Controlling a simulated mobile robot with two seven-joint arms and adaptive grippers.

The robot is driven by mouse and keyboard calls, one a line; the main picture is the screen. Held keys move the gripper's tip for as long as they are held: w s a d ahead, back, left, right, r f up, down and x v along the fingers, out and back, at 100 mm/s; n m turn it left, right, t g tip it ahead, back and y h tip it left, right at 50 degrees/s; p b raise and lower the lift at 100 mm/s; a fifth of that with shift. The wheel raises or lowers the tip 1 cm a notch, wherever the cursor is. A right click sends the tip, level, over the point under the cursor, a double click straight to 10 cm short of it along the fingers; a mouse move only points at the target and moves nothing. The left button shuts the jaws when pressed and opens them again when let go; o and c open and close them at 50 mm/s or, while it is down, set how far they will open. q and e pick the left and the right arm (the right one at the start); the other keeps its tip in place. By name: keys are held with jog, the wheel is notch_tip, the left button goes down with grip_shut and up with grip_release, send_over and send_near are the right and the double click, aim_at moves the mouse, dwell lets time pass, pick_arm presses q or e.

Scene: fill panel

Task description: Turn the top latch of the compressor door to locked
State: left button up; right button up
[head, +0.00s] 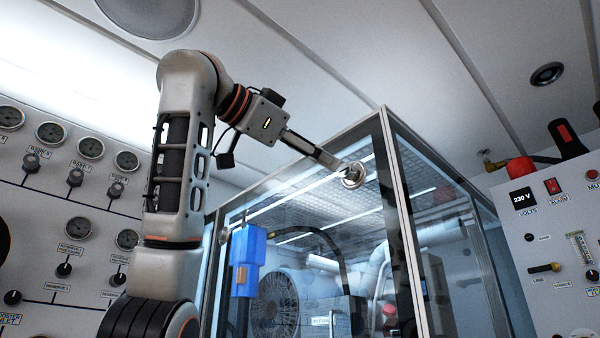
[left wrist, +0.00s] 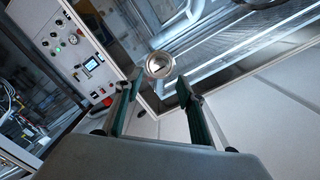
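The compressor door (head: 300,205) is a clear panel in a metal-framed glass cabinet. Its top latch is a round silver knob (head: 352,175) near the upper right corner of the door. In the left wrist view the latch (left wrist: 159,65) sits just beyond the fingertips, roughly between them and nearer the left finger. My left gripper (head: 338,164) is at the latch, with its fingers apart in the left wrist view (left wrist: 158,84). I cannot tell whether a finger touches the latch, nor its turned position. My right gripper is not in view.
A blue box-like piece (head: 248,262) hangs in front of the door's left part. A gauge panel (head: 50,185) stands at left. A control panel (head: 545,230) with switches stands at right. The ceiling (head: 320,50) is close above my left arm.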

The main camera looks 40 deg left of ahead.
pick_arm(q)
jog(key=shift+s+a+r, duration=0.1)
jog(key=shift+s, duration=1.15)
jog(key=shift+s+a+r, duration=0.1)
jog(key=shift+s, duration=1.1)
